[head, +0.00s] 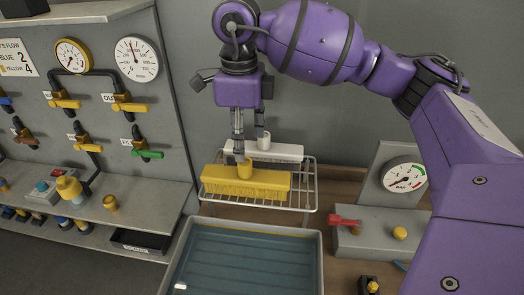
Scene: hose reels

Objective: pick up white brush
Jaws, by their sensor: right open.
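The white brush (285,152) lies at the back of a wire rack, with a short upright knob on top. A yellow brush (245,183) with a yellow knob lies in front of it on the same rack. My right gripper (250,142) points down over the rack, open, with nothing held. Its fingers hang over the two brushes, one near the yellow knob and one near the white knob. I cannot tell whether the fingers touch either brush. My left gripper is not in view.
The wire rack (304,195) stands on a wooden surface behind a tray of blue water (245,262). A gauge panel with valves (110,60) stands on the left.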

